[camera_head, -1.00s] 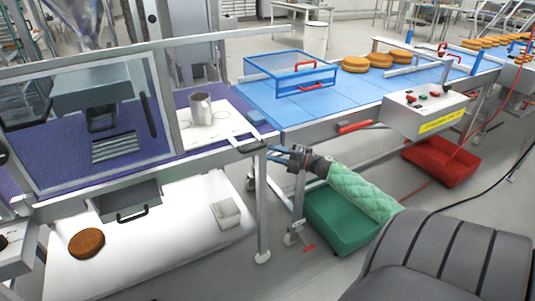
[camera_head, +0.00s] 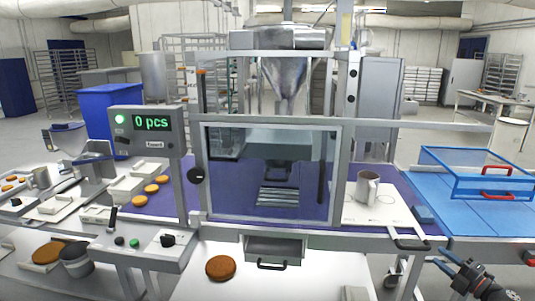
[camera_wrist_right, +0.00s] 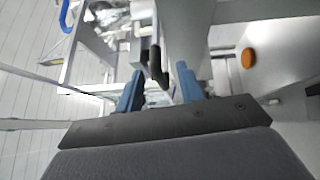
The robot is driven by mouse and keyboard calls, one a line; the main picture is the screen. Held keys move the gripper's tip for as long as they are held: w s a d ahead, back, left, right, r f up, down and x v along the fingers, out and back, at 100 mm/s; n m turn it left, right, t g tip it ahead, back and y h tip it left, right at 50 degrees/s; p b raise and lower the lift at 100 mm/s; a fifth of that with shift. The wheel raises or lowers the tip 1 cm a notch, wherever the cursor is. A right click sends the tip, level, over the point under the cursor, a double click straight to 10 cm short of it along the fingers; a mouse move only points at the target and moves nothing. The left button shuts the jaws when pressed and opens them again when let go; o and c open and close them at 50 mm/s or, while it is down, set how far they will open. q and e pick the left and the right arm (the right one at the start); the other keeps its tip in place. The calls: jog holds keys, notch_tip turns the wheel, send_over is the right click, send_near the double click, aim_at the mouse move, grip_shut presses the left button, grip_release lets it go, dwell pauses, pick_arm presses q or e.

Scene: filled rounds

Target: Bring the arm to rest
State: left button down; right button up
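My right gripper (camera_head: 447,267) is at the lower right in the head view, in front of the bench below the blue conveyor. In the right wrist view its two blue fingers (camera_wrist_right: 158,90) stand apart, with nothing seen held between them. A dark bar-like handle shows beyond and between the fingers; I cannot tell how close it is. My left gripper is not in view.
A metal jug (camera_head: 367,188) stands on a white plate on the bench. A blue-framed guard (camera_head: 478,172) covers the conveyor. A drawer (camera_head: 274,248) and a brown round (camera_head: 220,267) are at the front. A control panel (camera_head: 150,132) reads "0 pcs".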

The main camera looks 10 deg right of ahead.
jog(key=w+d+m+h, duration=0.1)
jog(key=d+m+h, duration=0.65)
jog(key=h, duration=0.25)
notch_tip(320, 180, down, 5)
jog(key=s+a+m+g+h, duration=0.1)
jog(key=s+m+g+h, duration=0.1)
jog(key=m+g+h, duration=0.4)
jog(key=s+a+f+m+g+y, duration=0.2)
jog(key=s+a+f+m+g, duration=0.1)
jog(key=s+a+f, duration=0.5)
jog(key=s+a+f+m+g+y, duration=0.1)
jog(key=s+a+f+m+g, duration=0.3)
jog(key=a+f, duration=0.5)
jog(key=s+a+f+g+y, duration=0.1)
jog(key=s+a, duration=0.5)
jog(key=a, duration=0.7)
jog(key=s+a+f+g+y, duration=0.1)
jog(key=s+a+y, duration=0.3)
jog(key=a, duration=0.9)
jog(key=s+a+f+g+y, duration=0.1)
jog(key=s+a+f+y, duration=0.1)
jog(key=s+a, duration=0.8)
jog(key=a+f, duration=0.1)
jog(key=a, duration=0.2)
jog(key=shift+a+f+g+y, duration=0.15)
jog(key=shift+a+g+y, duration=0.15)
jog(key=shift+a, duration=0.05)
jog(key=shift+s, duration=0.1)
